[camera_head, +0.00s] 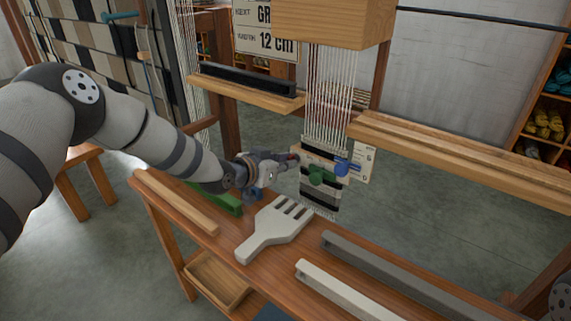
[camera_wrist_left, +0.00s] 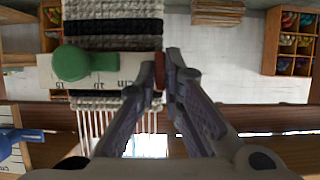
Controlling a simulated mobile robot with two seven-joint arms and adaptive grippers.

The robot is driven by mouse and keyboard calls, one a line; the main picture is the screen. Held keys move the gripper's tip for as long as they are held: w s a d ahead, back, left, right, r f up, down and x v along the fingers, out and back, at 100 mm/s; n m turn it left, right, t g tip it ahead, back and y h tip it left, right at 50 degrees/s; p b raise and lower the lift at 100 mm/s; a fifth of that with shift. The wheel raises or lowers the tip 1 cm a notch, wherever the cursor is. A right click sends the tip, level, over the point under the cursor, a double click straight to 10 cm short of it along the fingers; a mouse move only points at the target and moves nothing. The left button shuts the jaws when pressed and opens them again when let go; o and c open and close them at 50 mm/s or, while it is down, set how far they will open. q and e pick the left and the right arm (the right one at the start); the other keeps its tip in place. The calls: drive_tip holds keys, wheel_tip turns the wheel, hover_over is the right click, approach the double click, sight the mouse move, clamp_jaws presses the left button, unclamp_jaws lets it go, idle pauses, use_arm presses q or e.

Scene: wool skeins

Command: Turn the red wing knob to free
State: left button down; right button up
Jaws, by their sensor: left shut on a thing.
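My left gripper (camera_head: 290,160) reaches the left end of the pale scale bar (camera_head: 317,158) that crosses the striped weaving. In the left wrist view, the left gripper (camera_wrist_left: 161,72) has its two fingers closed on the red wing knob (camera_wrist_left: 159,72), one on each side. The knob shows as a narrow red strip, upright in that picture; the fingers hide much of it. In the head view only a little of the red knob (camera_head: 293,156) shows at the fingertips. A green knob (camera_head: 317,175) sits farther along, also large in the wrist view (camera_wrist_left: 71,63). My right gripper is out of view.
A blue knob (camera_head: 342,167) sits right of the green one. White warp threads (camera_head: 330,95) hang above the weaving. A pale wooden comb (camera_head: 270,232), a green bar (camera_head: 222,199) and grey and white beams (camera_head: 345,293) lie on the bench below.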

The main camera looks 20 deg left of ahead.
use_arm(q)
drive_tip(key=shift+r, duration=0.1)
drive_tip(key=c, duration=1.7)
unclamp_jaws()
drive_tip(key=v, duration=1.2)
